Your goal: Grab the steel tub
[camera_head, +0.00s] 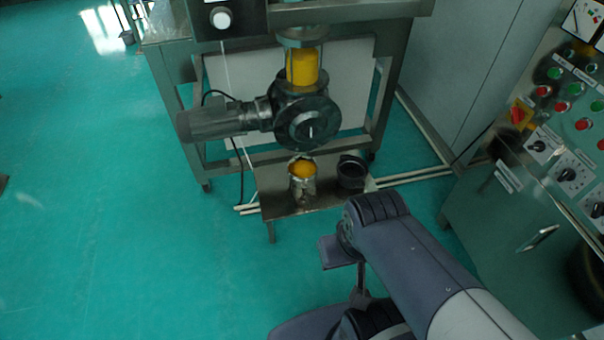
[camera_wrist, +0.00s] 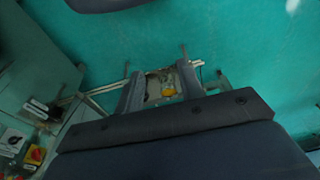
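A silvery steel tub (camera_head: 302,184) with orange-yellow material in its top stands upright on a low metal stand (camera_head: 285,207), below the sieve machine's yellow outlet. It shows small in the wrist view (camera_wrist: 168,91), between my fingers in the picture and some distance beyond them. A second, darker round tub (camera_head: 352,172) stands to its right on the same stand and looks empty. My gripper (camera_wrist: 161,72) is open, with its two fingers apart and nothing held. In the head view my arm is in the lower right, and I cannot make out the fingertips there.
A valve body with a motor (camera_head: 215,122) hangs above the stand within a metal frame (camera_head: 170,85). A control cabinet (camera_head: 520,215) with buttons and knobs stands at right. Pale pipes (camera_head: 415,175) run along the floor. The green floor at left is clear.

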